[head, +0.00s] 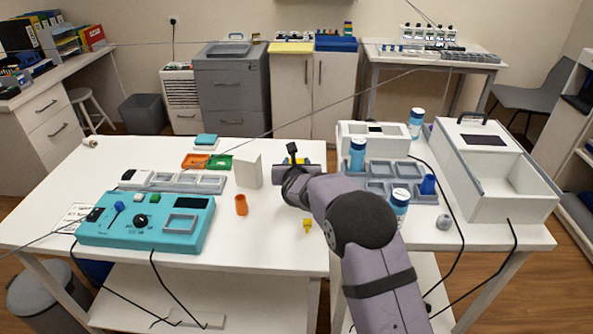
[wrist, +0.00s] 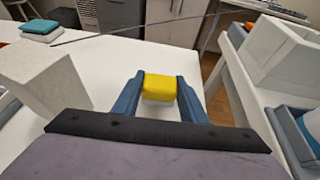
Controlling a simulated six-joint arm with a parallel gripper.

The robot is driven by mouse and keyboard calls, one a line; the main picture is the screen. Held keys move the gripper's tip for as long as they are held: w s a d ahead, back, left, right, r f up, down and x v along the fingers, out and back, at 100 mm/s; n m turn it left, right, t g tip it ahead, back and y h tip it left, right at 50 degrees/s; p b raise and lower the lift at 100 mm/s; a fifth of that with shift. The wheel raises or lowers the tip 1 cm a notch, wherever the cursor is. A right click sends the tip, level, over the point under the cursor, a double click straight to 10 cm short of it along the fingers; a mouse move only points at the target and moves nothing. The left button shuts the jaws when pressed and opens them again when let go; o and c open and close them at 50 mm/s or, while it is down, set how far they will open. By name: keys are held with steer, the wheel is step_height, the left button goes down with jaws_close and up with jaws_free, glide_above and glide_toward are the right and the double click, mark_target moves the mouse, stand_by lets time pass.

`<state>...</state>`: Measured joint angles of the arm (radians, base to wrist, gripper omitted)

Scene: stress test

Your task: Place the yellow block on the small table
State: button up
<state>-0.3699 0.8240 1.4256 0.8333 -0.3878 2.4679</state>
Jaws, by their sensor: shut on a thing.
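The yellow block (wrist: 159,87) sits between the two blue fingers of my gripper (wrist: 158,92) in the wrist view, and my gripper is shut on it. In the head view my gripper (head: 293,162) is near the back edge of the large white table (head: 160,165), just right of a white upright block (head: 248,170); my wrist hides most of the yellow block there. A narrower white table (head: 470,238) adjoins on the right. I cannot tell for certain that it is the small table.
A small yellow piece (head: 307,226) and an orange cup (head: 241,205) stand on the large table, with a teal control box (head: 145,222) at left. Cables hang over edges.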

steer(key=shift+f, duration=1.1)
steer(key=shift+f+b, duration=0.25)
steer(key=shift+b, duration=0.35)
steer(key=o, duration=1.1)
steer(key=shift+r, duration=0.1)
steer(key=shift+r+p, duration=0.15)
steer(key=shift+p, duration=0.75)
steer(key=shift+s+b, duration=0.4)
steer(key=shift+b, duration=0.1)
steer(key=shift+o, duration=0.5)
steer(key=shift+b+v, duration=1)
steer(key=shift+v, duration=2.25)
